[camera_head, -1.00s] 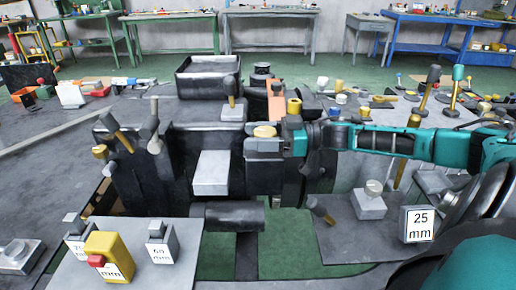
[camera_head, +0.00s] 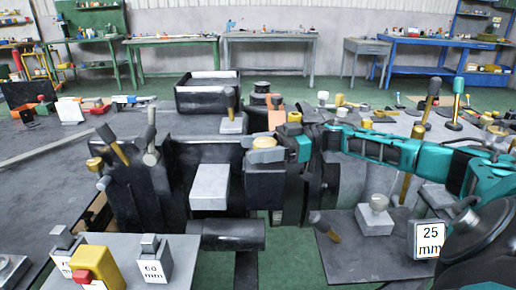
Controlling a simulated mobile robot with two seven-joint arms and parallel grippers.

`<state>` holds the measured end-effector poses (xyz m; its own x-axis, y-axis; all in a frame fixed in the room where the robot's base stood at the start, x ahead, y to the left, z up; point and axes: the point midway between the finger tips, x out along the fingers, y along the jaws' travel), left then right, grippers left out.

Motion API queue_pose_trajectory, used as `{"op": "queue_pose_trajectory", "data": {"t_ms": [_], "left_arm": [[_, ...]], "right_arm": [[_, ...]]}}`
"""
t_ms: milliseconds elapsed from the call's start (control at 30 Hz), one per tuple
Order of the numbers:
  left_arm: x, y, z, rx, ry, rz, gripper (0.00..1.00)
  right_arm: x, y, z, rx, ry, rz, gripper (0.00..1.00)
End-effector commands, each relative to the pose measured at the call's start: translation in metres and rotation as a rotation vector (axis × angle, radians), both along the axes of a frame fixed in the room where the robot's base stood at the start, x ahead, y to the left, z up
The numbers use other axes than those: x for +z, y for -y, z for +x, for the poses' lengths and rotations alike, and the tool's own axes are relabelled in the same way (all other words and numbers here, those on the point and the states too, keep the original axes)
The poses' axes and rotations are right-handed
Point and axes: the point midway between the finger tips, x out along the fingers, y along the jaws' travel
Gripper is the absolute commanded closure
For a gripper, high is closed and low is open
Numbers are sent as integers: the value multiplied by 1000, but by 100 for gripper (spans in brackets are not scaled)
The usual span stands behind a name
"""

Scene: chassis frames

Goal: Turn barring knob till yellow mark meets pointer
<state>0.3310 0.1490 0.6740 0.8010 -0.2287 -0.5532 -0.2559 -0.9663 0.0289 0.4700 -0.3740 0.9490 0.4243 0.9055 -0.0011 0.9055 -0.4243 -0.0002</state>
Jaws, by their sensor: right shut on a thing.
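My right gripper (camera_head: 266,156) reaches in from the right on its teal and black arm. Its grey jaws are shut around a round brass-coloured knob (camera_head: 264,142) on top of a dark block of the machine (camera_head: 264,185), left of a large dark wheel. I take this for the barring knob. The jaws hide its lower part. I cannot make out the yellow mark or the pointer at this size. My left gripper is not in view.
Levers (camera_head: 113,145) stand at the machine's left. An open black tray (camera_head: 207,94) is behind it. A yellow box with a red button (camera_head: 101,268) and a "60 mm" block (camera_head: 154,262) are at front left. A "25 mm" block (camera_head: 429,238) is at right, below my arm.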

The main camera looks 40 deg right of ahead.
Motion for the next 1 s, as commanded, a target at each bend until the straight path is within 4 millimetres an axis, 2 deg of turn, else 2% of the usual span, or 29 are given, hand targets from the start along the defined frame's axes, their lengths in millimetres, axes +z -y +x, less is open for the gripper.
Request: {"op": "queue_pose_trajectory", "data": {"t_ms": [33, 67, 267, 700, 867, 1000], "left_arm": [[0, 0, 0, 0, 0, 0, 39], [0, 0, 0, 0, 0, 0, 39], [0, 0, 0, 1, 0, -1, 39], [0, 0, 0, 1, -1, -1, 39], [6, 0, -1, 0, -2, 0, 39], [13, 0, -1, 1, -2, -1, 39]], "right_arm": [[0, -1, 0, 2, 0, 3, 72], [0, -1, 0, 2, 1, 4, 41], [0, -1, 0, 1, 0, 3, 22], [5, 0, 0, 0, 1, 0, 21], [29, 0, 0, 1, 5, -1, 21], [62, 0, 0, 0, 5, -2, 21]]}}
